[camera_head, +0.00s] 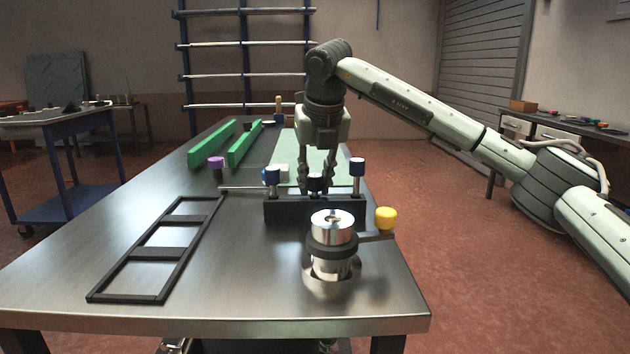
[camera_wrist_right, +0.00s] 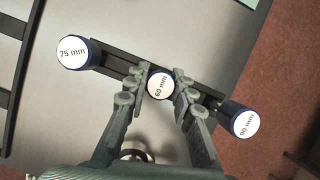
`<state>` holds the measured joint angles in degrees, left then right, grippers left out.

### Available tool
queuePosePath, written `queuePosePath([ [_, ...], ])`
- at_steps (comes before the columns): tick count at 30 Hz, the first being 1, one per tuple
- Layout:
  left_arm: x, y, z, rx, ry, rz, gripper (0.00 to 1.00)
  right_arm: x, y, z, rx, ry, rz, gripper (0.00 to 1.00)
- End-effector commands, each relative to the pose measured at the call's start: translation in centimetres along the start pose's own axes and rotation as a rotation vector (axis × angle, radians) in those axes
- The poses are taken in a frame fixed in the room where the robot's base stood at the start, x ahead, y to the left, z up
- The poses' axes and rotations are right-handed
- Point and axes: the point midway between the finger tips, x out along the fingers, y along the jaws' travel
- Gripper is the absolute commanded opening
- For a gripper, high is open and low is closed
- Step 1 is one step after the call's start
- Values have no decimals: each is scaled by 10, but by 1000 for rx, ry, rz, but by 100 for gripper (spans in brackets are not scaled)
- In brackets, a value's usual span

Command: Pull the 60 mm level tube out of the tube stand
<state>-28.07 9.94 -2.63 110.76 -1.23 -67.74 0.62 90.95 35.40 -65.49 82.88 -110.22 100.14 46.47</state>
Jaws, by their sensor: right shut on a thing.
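The 60 mm level tube (camera_wrist_right: 160,86) has a white labelled cap and stands in the middle of the black tube stand (camera_head: 314,212). In the head view the tube (camera_head: 315,183) is the shortest of the three. My right gripper (camera_head: 317,190) points down from above, with its fingers closed on the two sides of the tube. In the right wrist view the gripper (camera_wrist_right: 162,88) has one finger on each side of the cap. The 75 mm tube (camera_wrist_right: 73,53) and the 90 mm tube (camera_wrist_right: 242,121) stand at the stand's two ends. The left gripper is not in view.
A black frame (camera_head: 160,253) lies at left. Green bars (camera_head: 212,146), a purple knob (camera_head: 216,162) and a green mat (camera_head: 290,150) are farther back.

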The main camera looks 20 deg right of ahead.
Motion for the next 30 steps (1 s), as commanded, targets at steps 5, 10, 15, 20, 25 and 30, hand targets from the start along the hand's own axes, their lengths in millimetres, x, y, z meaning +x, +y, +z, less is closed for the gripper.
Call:
queuePosePath([
  [5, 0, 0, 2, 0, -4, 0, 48, -2, 0, 1, 0, -1, 0, 0],
  [10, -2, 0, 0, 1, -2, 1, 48, -4, 0, 2, 0, -1, 0, 0],
  [15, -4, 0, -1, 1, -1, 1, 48, -6, 0, 3, 0, -1, 0, 0],
  [20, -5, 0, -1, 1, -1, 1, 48, -9, 0, 4, 0, -1, 0, 0],
  [25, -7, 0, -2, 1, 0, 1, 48, -11, 0, 5, 0, -1, 1, 0],
  [30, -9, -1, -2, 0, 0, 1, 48, -13, 0, 6, 0, -1, 0, 0],
])
